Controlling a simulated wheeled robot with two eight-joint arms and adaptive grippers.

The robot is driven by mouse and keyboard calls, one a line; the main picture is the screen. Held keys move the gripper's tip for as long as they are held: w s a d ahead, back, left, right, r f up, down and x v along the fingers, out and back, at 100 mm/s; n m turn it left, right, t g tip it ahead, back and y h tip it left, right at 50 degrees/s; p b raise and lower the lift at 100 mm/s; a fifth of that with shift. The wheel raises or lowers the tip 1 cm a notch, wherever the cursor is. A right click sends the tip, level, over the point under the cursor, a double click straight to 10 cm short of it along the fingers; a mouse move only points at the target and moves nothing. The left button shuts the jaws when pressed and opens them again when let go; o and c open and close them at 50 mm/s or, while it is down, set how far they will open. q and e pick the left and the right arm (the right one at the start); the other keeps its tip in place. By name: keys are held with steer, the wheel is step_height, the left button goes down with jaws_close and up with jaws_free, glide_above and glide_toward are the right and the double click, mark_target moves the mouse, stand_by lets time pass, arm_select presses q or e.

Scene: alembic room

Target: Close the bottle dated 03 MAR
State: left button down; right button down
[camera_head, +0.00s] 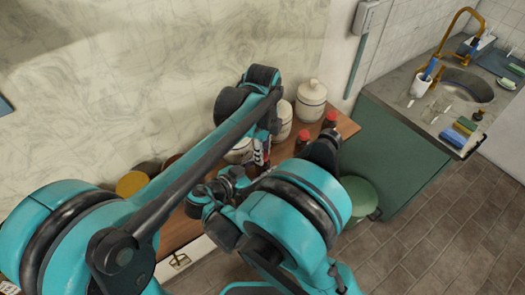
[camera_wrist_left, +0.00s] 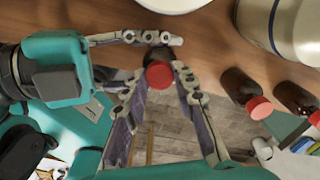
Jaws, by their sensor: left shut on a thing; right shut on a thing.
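A dark bottle (camera_wrist_left: 152,56) with a red cap (camera_wrist_left: 159,74) at its mouth stands in the middle of the left wrist view. My left gripper (camera_wrist_left: 162,76) is shut on the red cap, one finger on each side. My right gripper (camera_wrist_left: 150,40) comes in from the left of that view and is shut on the bottle's body below the cap. I cannot tell how tightly the cap sits. No date is legible. In the head view my left gripper (camera_head: 262,156) is small, and the arms mostly hide the held bottle.
Two other red-capped dark bottles (camera_wrist_left: 240,88) (camera_wrist_left: 296,98) stand to the right on the wooden shelf (camera_head: 346,126). White jars (camera_head: 311,98) stand behind them. A green bin (camera_head: 360,193) is on the floor below. A green counter with a sink (camera_head: 468,88) is at the right.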

arm_select(q)
steer(key=c, duration=1.2)
jaws_free()
steer(key=shift+r, duration=2.3)
steer(key=shift+n, duration=0.3)
steer(key=shift+c, duration=0.5)
